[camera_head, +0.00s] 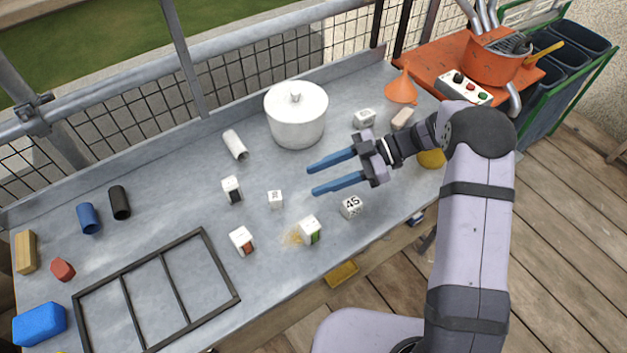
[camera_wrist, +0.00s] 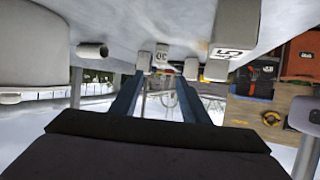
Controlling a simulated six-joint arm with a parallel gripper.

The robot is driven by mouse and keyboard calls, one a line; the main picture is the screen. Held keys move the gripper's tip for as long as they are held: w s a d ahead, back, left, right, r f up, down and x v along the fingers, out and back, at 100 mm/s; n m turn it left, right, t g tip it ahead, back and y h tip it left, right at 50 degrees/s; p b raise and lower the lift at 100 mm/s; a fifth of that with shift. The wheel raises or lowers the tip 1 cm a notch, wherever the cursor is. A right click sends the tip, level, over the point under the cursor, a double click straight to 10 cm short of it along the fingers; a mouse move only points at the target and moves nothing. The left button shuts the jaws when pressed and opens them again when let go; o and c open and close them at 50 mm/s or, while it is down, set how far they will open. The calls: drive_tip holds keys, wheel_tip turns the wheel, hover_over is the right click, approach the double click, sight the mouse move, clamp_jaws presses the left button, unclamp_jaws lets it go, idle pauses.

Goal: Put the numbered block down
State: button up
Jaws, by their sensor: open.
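My gripper (camera_head: 313,180) is open, with two blue fingers apart and nothing between them, above the grey table. A white block marked 45 (camera_head: 351,207) rests on the table beside and below the gripper. It also shows in the wrist view (camera_wrist: 234,30). A smaller white numbered block (camera_head: 275,198) stands on the table left of the fingertips. In the wrist view a numbered block (camera_wrist: 161,56) appears beyond the fingertips (camera_wrist: 159,78). Another white block with dark marks (camera_head: 364,118) lies behind the gripper. I cannot tell which numbered block the task names.
A white lidded pot (camera_head: 296,115) stands behind the gripper. White blocks with coloured faces (camera_head: 310,230) (camera_head: 242,241) (camera_head: 231,189) and a white tube (camera_head: 235,145) are nearby. A dark frame (camera_head: 178,285) lies front left. An orange funnel (camera_head: 402,87) stands at the right.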

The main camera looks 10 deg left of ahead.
drive_tip(key=w+d+r+m+t+h, duration=0.1)
drive_tip(key=w+r+m+t, duration=0.2)
drive_tip(key=w+t, duration=0.3)
drive_tip(key=w+d+r+m+t, duration=0.1)
drive_tip(key=w+r+m+t, duration=0.15)
drive_tip(key=w+t, duration=0.4)
drive_tip(key=w+d+m+t+h, duration=0.1)
drive_tip(key=d+m+t+h, duration=0.1)
drive_tip(key=d+m+h, duration=1.15)
drive_tip(key=s+d+f+m+g, duration=0.1)
drive_tip(key=s+d+g, duration=0.15)
drive_tip(key=s, duration=0.35)
drive_tip(key=s+d+f+g, duration=0.1)
drive_tip(key=s+d+f, duration=0.1)
drive_tip(key=s+d, duration=0.3)
drive_tip(key=s+d+f+m+g, duration=0.1)
drive_tip(key=s+d+g, duration=0.1)
drive_tip(key=s, duration=0.6)
drive_tip(key=s+a+f+m+g+y, duration=0.1)
drive_tip(key=s+a+g+y, duration=0.1)
drive_tip(key=s, duration=0.9)
drive_tip(key=shift+s+a+m+g, duration=0.2)
drive_tip(key=shift+m+g, duration=0.1)
drive_tip(key=shift+g, duration=0.5)
